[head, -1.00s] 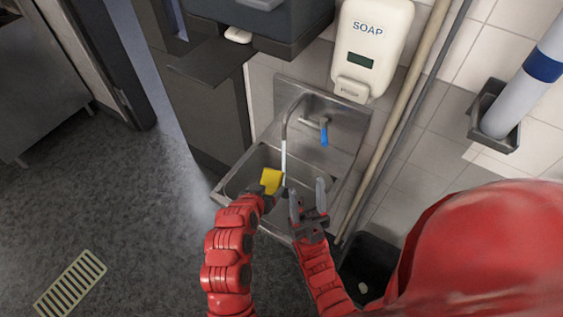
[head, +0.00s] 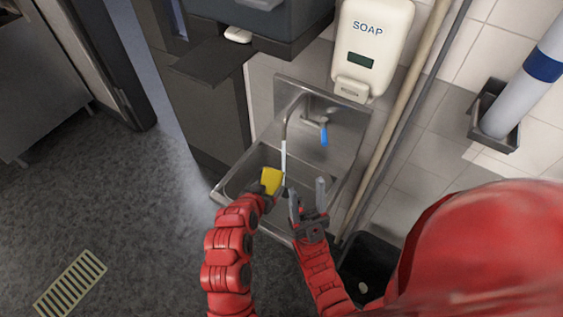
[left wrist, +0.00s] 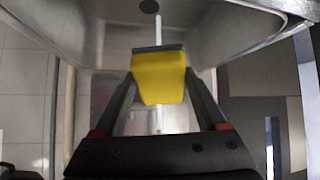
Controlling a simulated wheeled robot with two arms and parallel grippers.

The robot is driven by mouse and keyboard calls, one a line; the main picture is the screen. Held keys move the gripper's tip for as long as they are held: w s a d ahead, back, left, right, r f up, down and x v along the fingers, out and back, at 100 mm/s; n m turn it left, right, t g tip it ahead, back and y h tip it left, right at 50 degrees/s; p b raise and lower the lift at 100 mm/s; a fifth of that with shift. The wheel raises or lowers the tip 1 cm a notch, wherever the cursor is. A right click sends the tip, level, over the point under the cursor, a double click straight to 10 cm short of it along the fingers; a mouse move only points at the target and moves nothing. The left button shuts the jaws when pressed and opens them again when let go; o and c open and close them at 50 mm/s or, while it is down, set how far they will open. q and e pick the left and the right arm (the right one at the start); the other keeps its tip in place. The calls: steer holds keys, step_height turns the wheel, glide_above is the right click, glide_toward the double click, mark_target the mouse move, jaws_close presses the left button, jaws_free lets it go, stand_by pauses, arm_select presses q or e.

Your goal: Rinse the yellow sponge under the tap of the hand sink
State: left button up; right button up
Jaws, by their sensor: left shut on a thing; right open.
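The yellow sponge (head: 271,180) is held in my left gripper (head: 268,190), over the basin of the hand sink (head: 232,190). In the left wrist view the sponge (left wrist: 158,78) sits between the two fingers of the left gripper (left wrist: 158,88). The curved metal tap (head: 286,125) has a blue lever (head: 324,135). A pale stream of water (head: 283,163) runs down from the spout close beside the sponge; I cannot tell whether it touches it. My right gripper (head: 308,200) is open and empty at the sink's front right.
A soap dispenser (head: 371,45) hangs on the tiled wall above the sink. Pipes (head: 402,112) run down the wall to the right. A black bin (head: 372,262) stands below right. A dark dispenser cabinet (head: 262,22) is at the upper left.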

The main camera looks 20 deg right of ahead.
arm_select(q)
steer(key=shift+r, duration=0.1)
steer(key=shift+s+a+r+p, duration=0.3)
steer(key=shift+s+a+r, duration=0.05)
steer(key=shift+a+r, duration=0.1)
steer(key=p+v, duration=0.1)
steer(key=v, duration=0.2)
steer(key=shift+s+a+r, duration=0.5)
steer(key=shift+s+a, duration=0.05)
steer(key=shift+s, duration=0.05)
